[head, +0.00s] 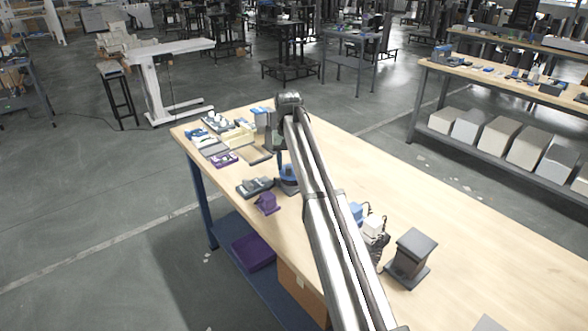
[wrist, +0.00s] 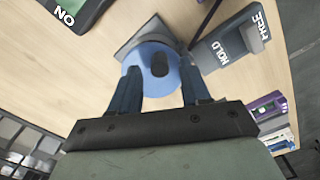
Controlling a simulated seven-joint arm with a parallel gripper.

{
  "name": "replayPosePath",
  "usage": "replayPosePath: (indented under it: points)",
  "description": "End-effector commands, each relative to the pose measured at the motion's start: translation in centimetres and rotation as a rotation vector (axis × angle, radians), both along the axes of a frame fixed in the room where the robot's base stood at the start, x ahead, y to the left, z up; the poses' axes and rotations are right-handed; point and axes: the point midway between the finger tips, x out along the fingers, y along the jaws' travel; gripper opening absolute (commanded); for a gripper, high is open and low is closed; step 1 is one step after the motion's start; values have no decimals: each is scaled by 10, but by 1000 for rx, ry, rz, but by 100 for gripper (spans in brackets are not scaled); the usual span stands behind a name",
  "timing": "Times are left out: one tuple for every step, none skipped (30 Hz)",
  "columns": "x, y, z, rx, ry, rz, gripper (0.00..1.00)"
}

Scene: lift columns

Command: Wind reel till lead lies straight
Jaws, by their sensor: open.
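The reel (wrist: 160,66) is a blue disc with a dark centre hole, on a grey base plate (wrist: 128,50) in the wrist view. In the head view, blue (head: 288,186) shows low under my arm, where reel and fingers are hard to separate. My gripper (wrist: 159,84) is open, its two blue fingers on either side of the reel; I cannot tell whether they touch it. A thin dark strip (wrist: 207,20), perhaps the lead, runs between the reel and a grey block (wrist: 232,48) marked HOLD and FREE. Its far end is out of view.
A dark device with a green face (wrist: 72,10) stands at the wrist view's upper left. In the head view, a small purple object (head: 266,203), a purple tray (head: 222,159) and a dark stand (head: 410,258) share the wooden table. The table's right side is mostly clear.

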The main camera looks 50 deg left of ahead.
Motion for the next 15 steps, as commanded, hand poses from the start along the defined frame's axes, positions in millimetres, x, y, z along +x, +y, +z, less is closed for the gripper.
replayPosePath:
  points:
    - [0, 0, 4, 0, 0, 0, 47]
    - [0, 0, 5, 0, 0, 0, 47]
    - [0, 0, 8, 0, 0, 0, 47]
    - [0, 0, 9, 0, 0, 0, 47]
    - [0, 0, 11, 0, 0, 0, 47]
    - [0, 0, 13, -1, 1, 0, 47]
    - [0, 0, 14, -1, 1, 0, 47]
    - [0, 0, 16, -1, 1, 0, 47]
    - [0, 0, 18, -1, 1, 0, 47]
    - [0, 0, 20, 0, 0, 0, 47]
    - [0, 0, 22, 0, 0, 0, 47]
    - [0, 0, 24, 0, 0, 0, 47]
    - [0, 0, 26, 0, 0, 0, 47]
    - [0, 0, 27, 0, 0, 0, 47]
    - [0, 0, 30, 0, 0, 0, 47]
